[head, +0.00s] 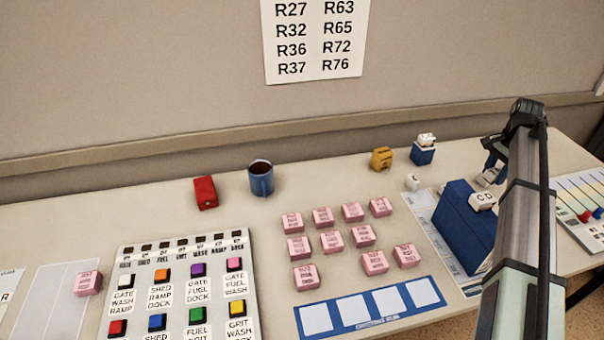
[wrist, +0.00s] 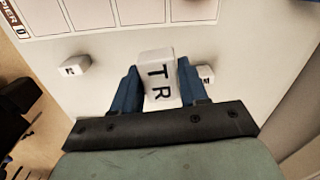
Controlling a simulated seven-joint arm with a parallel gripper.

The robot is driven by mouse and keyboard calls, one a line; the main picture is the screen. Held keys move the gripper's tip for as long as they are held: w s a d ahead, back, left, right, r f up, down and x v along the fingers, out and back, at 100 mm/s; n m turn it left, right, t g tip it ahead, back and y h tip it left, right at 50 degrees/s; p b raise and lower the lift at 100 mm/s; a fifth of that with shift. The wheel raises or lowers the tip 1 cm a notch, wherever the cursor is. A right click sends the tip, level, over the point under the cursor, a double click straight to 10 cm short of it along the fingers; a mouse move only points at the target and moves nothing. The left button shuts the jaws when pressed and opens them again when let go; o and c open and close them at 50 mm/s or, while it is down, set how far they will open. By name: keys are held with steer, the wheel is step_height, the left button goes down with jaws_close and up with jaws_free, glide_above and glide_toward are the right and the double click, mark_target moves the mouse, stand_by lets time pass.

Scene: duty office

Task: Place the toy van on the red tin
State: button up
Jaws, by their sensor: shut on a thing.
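A red tin (head: 205,192) lies on the desk at the back, left of a mug. No toy van can be made out for certain. A small yellow object (head: 381,158) stands at the back, and a small white object (head: 427,140) sits on a blue block; either is too small to identify. My gripper (wrist: 158,92) is shut on a white block lettered T and R (wrist: 157,62), held between its blue fingers. In the head view my gripper (head: 490,172) is at the right, partly hidden by a blue box and my arm.
A blue mug (head: 261,182) of dark liquid stands beside the red tin. Several pink blocks (head: 333,240) and a button panel (head: 185,290) fill the front. White cubes (wrist: 75,66) (wrist: 205,73) flank the held block.

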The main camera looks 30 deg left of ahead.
steer(key=s+a+n, duration=0.1)
steer(key=a, duration=0.6)
steer(key=s+a+n, duration=0.1)
steer(key=s+a, duration=0.1)
steer(key=a, duration=0.6)
steer(key=s+a+n, duration=0.1)
steer(key=s+a, duration=0.1)
steer(key=a, duration=0.5)
steer(key=shift+a+r, duration=0.3)
steer(key=shift+a, duration=0.05)
steer(key=s+a+n, duration=0.1)
steer(key=s+a, duration=0.3)
steer(key=a, duration=0.5)
steer(key=s+a+n, duration=0.2)
steer(key=s+a, duration=0.2)
steer(key=a, duration=0.5)
step_height(320, 180, up, 4)
steer(key=n, duration=0.8)
glide_above(204, 187)
steer(key=shift+f+n, duration=0.65)
steer(key=shift+f, duration=1.8)
steer(key=shift+f+n, duration=0.65)
steer(key=shift+f, duration=1.8)
steer(key=shift+f, duration=0.1)
